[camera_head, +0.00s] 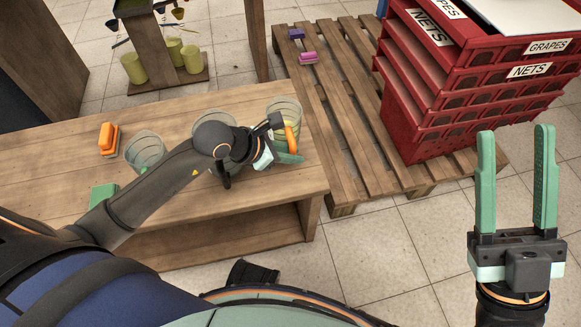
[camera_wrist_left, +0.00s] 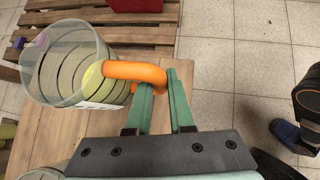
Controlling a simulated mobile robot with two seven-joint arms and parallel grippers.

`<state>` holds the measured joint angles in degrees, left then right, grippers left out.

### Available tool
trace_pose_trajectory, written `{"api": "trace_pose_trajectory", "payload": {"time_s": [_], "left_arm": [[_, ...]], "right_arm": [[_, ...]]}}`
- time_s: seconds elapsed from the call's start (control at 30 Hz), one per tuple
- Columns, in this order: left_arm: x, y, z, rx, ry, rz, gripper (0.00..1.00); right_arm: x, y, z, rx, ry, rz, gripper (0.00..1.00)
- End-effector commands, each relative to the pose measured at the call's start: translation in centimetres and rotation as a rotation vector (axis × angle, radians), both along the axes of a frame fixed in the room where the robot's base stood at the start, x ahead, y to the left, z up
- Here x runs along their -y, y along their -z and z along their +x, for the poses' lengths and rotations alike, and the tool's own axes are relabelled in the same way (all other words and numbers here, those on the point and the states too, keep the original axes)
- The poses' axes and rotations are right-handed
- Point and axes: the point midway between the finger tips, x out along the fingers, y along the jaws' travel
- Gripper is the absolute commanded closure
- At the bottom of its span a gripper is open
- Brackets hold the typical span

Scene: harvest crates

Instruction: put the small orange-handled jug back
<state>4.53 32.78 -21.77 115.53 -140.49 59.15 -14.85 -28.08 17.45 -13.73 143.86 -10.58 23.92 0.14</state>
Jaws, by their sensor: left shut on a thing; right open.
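A clear jug with an orange handle (camera_head: 289,134) stands out at the right end of the wooden bench. In the left wrist view the clear jug (camera_wrist_left: 48,68) is on the left, with its orange handle (camera_wrist_left: 130,70) reaching between my green fingers. My left gripper (camera_head: 288,157) is shut on that handle; in the wrist view its fingertips (camera_wrist_left: 160,85) lie at the handle's end. I cannot tell whether the jug's base touches the bench. My right gripper (camera_head: 515,132) is open and empty, over the floor at the right.
The wooden bench (camera_head: 285,188) also holds two clear vessels (camera_head: 145,150) (camera_head: 213,121), an orange block (camera_head: 108,138) and a green block (camera_head: 103,194). A pallet (camera_head: 345,140) carries red crates (camera_head: 425,95) and a pink item (camera_head: 308,57). A stand with green cups (camera_head: 134,68) is behind.

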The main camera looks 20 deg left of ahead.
Motion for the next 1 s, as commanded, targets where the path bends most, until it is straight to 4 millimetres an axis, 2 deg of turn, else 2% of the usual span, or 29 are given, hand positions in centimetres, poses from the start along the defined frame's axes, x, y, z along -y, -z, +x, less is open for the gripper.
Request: {"api": "trace_pose_trajectory", "payload": {"time_s": [0.17, 0.37, 0.77, 0.8, 1.0], "left_arm": [[0.0, 2.0, 0.0, 0.002, 0.000, -0.002, 1.00], [0.0, 5.3, 0.0, 0.001, 0.000, -0.001, 1.00], [0.0, 5.8, 0.1, 0.004, 0.001, -0.001, 1.00], [0.0, 5.9, 0.0, 0.001, 0.001, 0.000, 0.79], [0.0, 5.8, 0.0, 0.001, 0.001, 0.000, 0.56]], "right_arm": [[-0.1, 1.1, 0.1, -0.009, -0.009, 0.006, 0.50], [-0.2, 2.7, 0.1, -0.020, -0.015, 0.006, 0.50], [-0.3, 2.9, 0.2, -0.022, -0.014, 0.002, 0.50], [-0.3, 2.9, 0.2, -0.021, -0.014, 0.001, 0.50], [-0.3, 2.9, 0.2, -0.021, -0.014, 0.001, 0.50]]}}
